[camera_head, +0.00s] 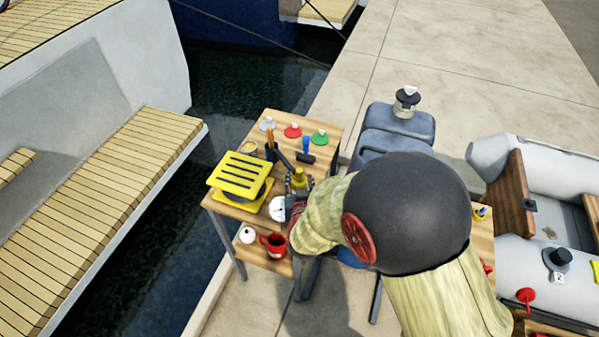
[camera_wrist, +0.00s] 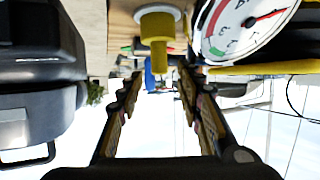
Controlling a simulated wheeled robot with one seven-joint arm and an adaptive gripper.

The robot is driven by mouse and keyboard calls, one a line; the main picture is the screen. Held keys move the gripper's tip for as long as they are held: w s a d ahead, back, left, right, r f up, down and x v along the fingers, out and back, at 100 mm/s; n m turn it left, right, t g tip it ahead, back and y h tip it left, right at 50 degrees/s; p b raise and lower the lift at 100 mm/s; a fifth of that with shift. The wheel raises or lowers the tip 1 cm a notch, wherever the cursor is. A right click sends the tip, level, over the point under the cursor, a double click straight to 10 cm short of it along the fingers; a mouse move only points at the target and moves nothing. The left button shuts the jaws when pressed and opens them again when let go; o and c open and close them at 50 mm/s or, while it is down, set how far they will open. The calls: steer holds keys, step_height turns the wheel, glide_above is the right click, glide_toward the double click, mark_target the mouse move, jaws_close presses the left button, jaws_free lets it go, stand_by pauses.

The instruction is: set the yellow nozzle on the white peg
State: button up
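The yellow nozzle (camera_head: 299,178) stands on the wooden table, just past my gripper. In the wrist view, which looks upside down, the yellow nozzle (camera_wrist: 156,32) has a wide collar with a white ring at its base and a narrow tip. My gripper (camera_wrist: 159,74) is open, its two fingers apart with nothing held between them. The nozzle lines up with the gap between the fingertips. In the head view my gripper (camera_head: 293,187) is small and partly hidden by my arm. I cannot make out a separate white peg for certain; the white ring may be part of it.
A round gauge (camera_wrist: 250,22) stands close beside the nozzle; it also shows in the head view (camera_head: 277,208). A yellow slatted block (camera_head: 240,174), an orange-handled tool (camera_head: 270,142), a blue-handled tool (camera_head: 306,147) and coloured discs (camera_head: 292,131) crowd the table (camera_head: 232,212). A red mug (camera_head: 273,243) sits lower.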

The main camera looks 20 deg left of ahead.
steer(key=p+v, duration=0.1)
steer(key=v, duration=0.5)
steer(key=shift+s+d+r, duration=0.1)
steer(key=d+r+m+g, duration=0.2)
steer(key=d+r+g, duration=0.2)
steer(key=d+r, duration=1.05)
steer(key=s+d+r+g+h, duration=0.1)
steer(key=s+d+r+h, duration=0.1)
steer(key=s+d, duration=0.7)
steer(key=s+d+r+m+g+h, duration=0.1)
steer(key=s+d+r, duration=0.4)
steer(key=s+d, duration=0.5)
steer(key=shift+s+m+g+h, duration=0.3)
steer(key=shift+s+g+h, duration=0.2)
steer(key=shift+g+h, duration=0.15)
